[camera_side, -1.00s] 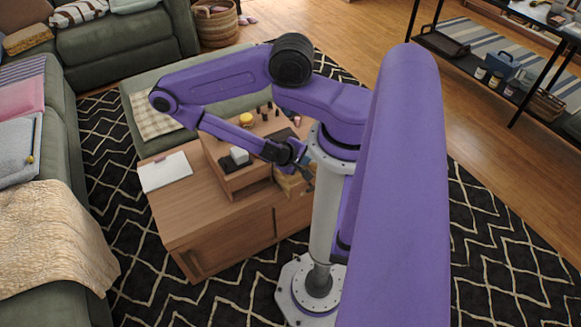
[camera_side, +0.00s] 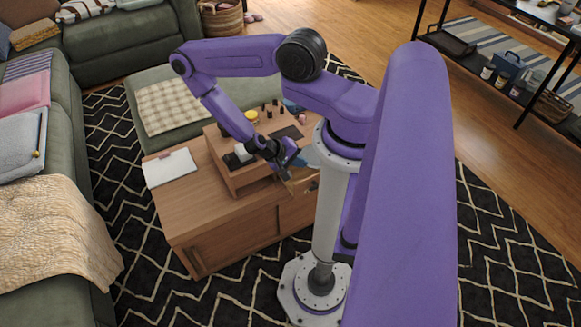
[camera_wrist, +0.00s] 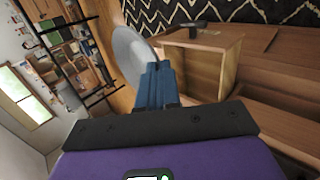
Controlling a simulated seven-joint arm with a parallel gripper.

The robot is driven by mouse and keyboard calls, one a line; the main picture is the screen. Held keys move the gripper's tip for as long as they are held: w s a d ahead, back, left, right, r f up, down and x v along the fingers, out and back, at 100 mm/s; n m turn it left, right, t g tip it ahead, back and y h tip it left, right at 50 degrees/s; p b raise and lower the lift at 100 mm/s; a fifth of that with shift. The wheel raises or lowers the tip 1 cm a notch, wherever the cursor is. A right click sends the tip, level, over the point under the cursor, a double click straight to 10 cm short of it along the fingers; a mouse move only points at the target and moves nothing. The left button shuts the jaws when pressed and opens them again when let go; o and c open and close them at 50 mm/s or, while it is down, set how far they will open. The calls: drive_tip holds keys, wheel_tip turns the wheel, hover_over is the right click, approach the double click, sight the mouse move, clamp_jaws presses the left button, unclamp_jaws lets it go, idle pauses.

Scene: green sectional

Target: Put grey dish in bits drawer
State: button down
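The grey dish (camera_wrist: 131,54) is a round, shallow piece, tilted on edge at my fingertips in the wrist view. My gripper (camera_wrist: 155,80) is shut on its rim. In the side view my gripper (camera_side: 293,164) is at the right end of the wooden unit, and a small grey part of the dish (camera_side: 308,157) shows between it and my column. In the side view the drawer (camera_side: 301,187) sticks out below my gripper, partly hidden.
The wooden unit (camera_side: 245,218) carries a raised organizer with small bottles, a yellow-lidded jar (camera_side: 251,117) and a white block. A white notepad (camera_side: 171,168) lies at its left. A green ottoman (camera_side: 160,95) stands behind. A patterned rug covers the floor.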

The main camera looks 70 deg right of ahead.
drive_tip(key=w+d+f, duration=0.4)
drive_tip(key=f, duration=0.5)
drive_tip(key=shift+w+d+f, duration=0.2)
drive_tip(key=shift+d+f, duration=0.15)
drive_tip(key=shift+f, duration=0.6)
drive_tip(key=c, duration=1.4)
unclamp_jaws()
drive_tip(key=shift+o, duration=0.2)
drive_tip(key=shift+r, duration=0.1)
